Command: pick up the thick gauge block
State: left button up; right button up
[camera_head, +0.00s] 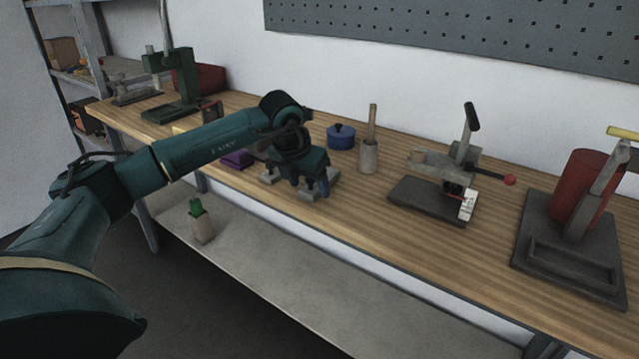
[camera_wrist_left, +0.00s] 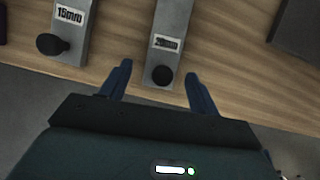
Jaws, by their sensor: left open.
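Two grey gauge blocks with white labels and black knobs lie on the bench in the left wrist view. The left one (camera_wrist_left: 78,38) reads 15mm. The other (camera_wrist_left: 170,30) has a blurred label ending in mm; its number is hard to read, so I cannot tell from it which block is thicker. My left gripper (camera_wrist_left: 158,76) is open, its blue fingers on either side of that second block's knobbed near end. In the head view my left gripper (camera_head: 311,190) is low over the bench's front edge and partly hides the grey blocks (camera_head: 271,175). My right gripper is not in view.
A blue lidded pot (camera_head: 341,137) and a grey cup with a wooden handle (camera_head: 369,155) stand behind the gripper. A toggle clamp on a dark base (camera_head: 415,203) is to the right. A red cylinder fixture (camera_head: 575,185) stands further right. A shelf (camera_head: 260,255) runs below.

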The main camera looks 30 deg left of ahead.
pick_arm(q)
jog(key=shift+w+f, duration=0.2)
jog(key=shift+f, duration=0.25)
jog(key=shift+r, duration=0.15)
jog(key=c, duration=1.2)
